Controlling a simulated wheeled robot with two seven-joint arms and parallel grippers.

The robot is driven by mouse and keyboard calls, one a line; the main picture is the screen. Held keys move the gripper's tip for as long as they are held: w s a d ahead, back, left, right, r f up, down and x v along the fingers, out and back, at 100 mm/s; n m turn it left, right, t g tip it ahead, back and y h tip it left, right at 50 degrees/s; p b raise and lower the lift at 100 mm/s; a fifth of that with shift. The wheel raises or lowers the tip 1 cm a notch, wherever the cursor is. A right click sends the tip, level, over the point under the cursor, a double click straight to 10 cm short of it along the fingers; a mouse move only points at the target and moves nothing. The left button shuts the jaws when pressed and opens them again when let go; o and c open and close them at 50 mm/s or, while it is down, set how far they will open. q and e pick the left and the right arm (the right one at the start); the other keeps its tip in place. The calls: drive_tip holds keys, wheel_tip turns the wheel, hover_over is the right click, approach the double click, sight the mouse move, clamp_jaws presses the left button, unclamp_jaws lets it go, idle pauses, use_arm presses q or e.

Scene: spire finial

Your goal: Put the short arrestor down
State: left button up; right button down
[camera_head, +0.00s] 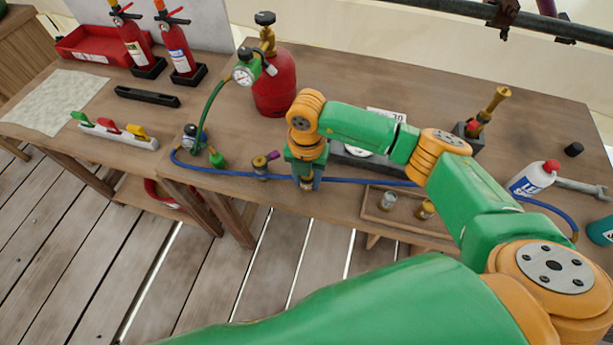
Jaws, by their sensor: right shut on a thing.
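My right gripper (306,182) points down at the front edge of the wooden bench (480,105), near its middle. It is shut on a small brass piece, apparently the short arrestor (307,187); only a little of it shows between the fingers. I cannot tell whether it touches the bench. A brass fitting with a purple end (262,165) stands just left of the gripper. A shallow wooden tray (372,213) to the right holds a silvery piece (388,202) and a brass piece (425,210). My left gripper is out of view.
A blue hose (235,174) runs along the front of the bench, passing by the gripper. A red cylinder (275,85) with a gauge (243,75) stands behind. My arm covers part of the bench.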

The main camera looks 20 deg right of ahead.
drive_tip(key=shift+w+f, duration=0.1)
drive_tip(key=shift+f, duration=0.65)
drive_tip(key=shift+c, duration=2.3)
unclamp_jaws()
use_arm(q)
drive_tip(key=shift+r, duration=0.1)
use_arm(e)
drive_tip(key=shift+r, duration=0.4)
wheel_tip(320, 180, up, 12)
drive_tip(key=shift+f+b, duration=0.1)
drive_tip(key=shift+b, duration=1.1)
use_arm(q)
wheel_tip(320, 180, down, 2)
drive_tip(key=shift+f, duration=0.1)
